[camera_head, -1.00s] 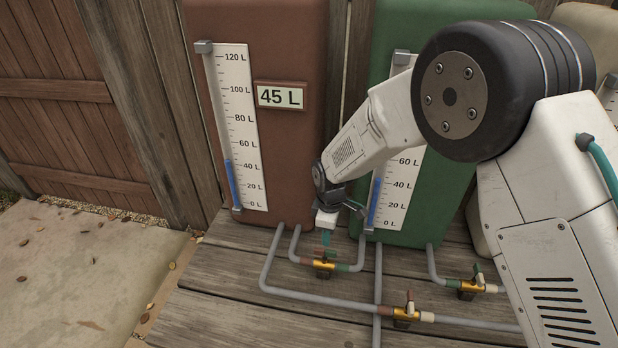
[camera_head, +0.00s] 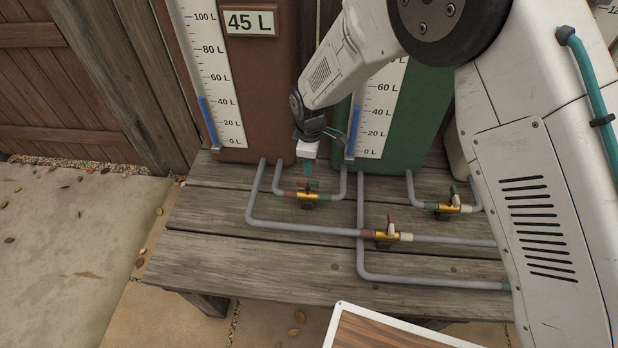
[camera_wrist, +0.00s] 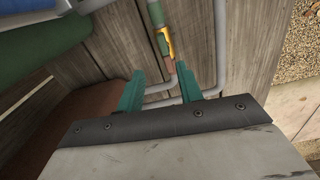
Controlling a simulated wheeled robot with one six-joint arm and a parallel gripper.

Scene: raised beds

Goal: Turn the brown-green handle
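The brown-green handle (camera_head: 308,184) sits on a brass valve (camera_head: 308,195) in the pipe loop between the brown tank and the green tank. The pipe has a brown band on the valve's left and a green band on its right. My gripper (camera_head: 308,170) points down just above this handle; its teal fingers partly cover it in the head view. In the wrist view my gripper (camera_wrist: 160,87) shows two teal fingers spread apart with nothing between them. The brass valve (camera_wrist: 168,42) lies beyond the fingertips there. Contact with the handle cannot be made out.
Two similar valves stand nearby, one front right (camera_head: 387,236) and one at the right (camera_head: 447,208). Grey pipes (camera_head: 300,229) run over the wooden bench (camera_head: 210,215). A framed board (camera_head: 385,330) shows at the bottom.

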